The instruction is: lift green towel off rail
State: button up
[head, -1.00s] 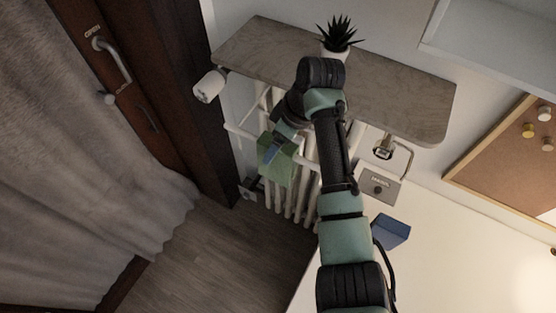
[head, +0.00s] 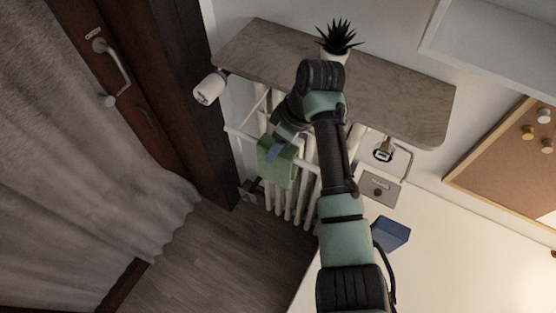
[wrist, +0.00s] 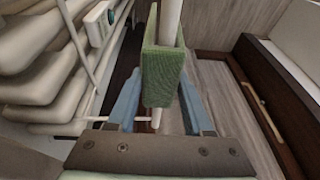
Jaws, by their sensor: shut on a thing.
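The green towel (head: 281,172) hangs folded over the white rail (head: 236,131) in front of the radiator in the head view. My gripper (head: 272,154) is at the towel's upper part, with its blue fingers against it. In the wrist view the towel (wrist: 162,78) sits between the two blue fingers of my gripper (wrist: 160,95), and the white rail (wrist: 170,18) runs through its fold. My gripper is shut on the towel. My arm hides part of the rail and radiator in the head view.
The white radiator (head: 285,205) stands close behind the towel. A grey shelf (head: 400,98) with a potted plant (head: 337,38) is above. A white roll (head: 209,88) is near the rail's left end. A white desk (head: 450,250) and a blue object (head: 391,233) are at right.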

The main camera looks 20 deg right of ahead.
notch_tip(320, 180, up, 15)
jog(key=p, duration=1.3)
dwell(0.7)
jog(key=s+a+p, duration=0.5)
jog(key=s+a, duration=0.4)
jog(key=shift+r+p, duration=0.3)
jog(key=shift+r, duration=0.05)
dwell(1.1)
jog(key=shift+s+a, duration=0.1)
